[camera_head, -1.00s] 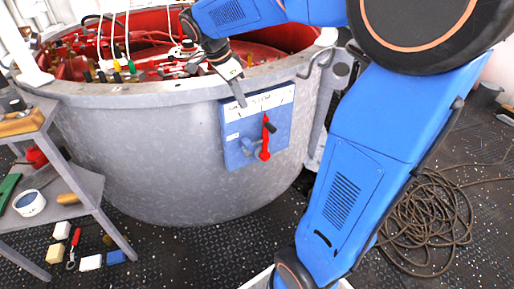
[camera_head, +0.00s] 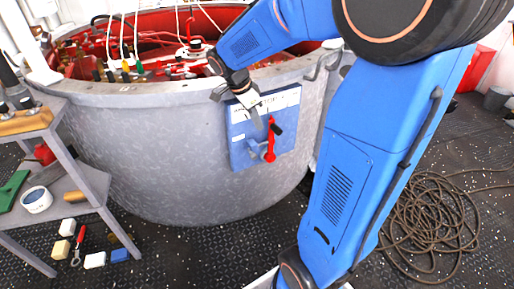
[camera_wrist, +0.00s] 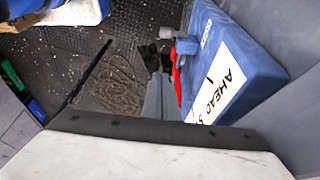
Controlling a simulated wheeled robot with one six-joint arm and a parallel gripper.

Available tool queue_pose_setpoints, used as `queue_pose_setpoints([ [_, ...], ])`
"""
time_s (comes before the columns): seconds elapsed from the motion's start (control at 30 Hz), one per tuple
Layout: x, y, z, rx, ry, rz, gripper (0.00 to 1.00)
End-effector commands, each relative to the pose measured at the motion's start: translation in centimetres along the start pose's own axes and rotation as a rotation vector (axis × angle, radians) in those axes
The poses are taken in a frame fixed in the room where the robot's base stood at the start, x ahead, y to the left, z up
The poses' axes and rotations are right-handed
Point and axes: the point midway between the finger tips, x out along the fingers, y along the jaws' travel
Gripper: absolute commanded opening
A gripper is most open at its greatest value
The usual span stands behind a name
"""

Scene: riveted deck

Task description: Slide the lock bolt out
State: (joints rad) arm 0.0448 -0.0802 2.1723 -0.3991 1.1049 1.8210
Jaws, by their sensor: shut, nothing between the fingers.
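A blue control box (camera_head: 240,157) with a white lettered label is fixed to the outside of the grey tub. It carries a red lever (camera_head: 270,150) with a black grip. A small grey-blue piece (camera_head: 253,150) sticks out left of the lever's lower end; I cannot tell for certain whether it is the lock bolt. My gripper (camera_head: 257,122) is shut and empty, pointing down in front of the label, left of the lever's top. In the wrist view the box (camera_wrist: 245,60) is at the right, with a grey knob (camera_wrist: 187,47) and the red lever edge-on.
The tub's rim (camera_head: 130,95) runs beneath my forearm, with red machinery and cables inside. A grey shelf stand (camera_head: 85,185) with tools is at the left. Small blocks lie on the floor beside it. A coiled rope (camera_head: 430,215) lies on the deck at the right.

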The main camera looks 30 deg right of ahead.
Motion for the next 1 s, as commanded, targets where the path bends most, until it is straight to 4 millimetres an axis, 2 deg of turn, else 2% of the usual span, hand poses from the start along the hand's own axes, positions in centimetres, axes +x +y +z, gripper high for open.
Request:
queue_pose_setpoints([
  [0.3,5.7,0.1,0.0,-0.001,0.000,0.004,0.00],
  [0.63,10.6,0.0,0.0,0.000,0.000,0.002,0.00],
  [0.8,10.6,0.0,2.1,-0.005,0.000,0.000,0.00],
  [1.0,10.7,0.0,3.6,-0.003,-0.001,0.000,0.00],
])
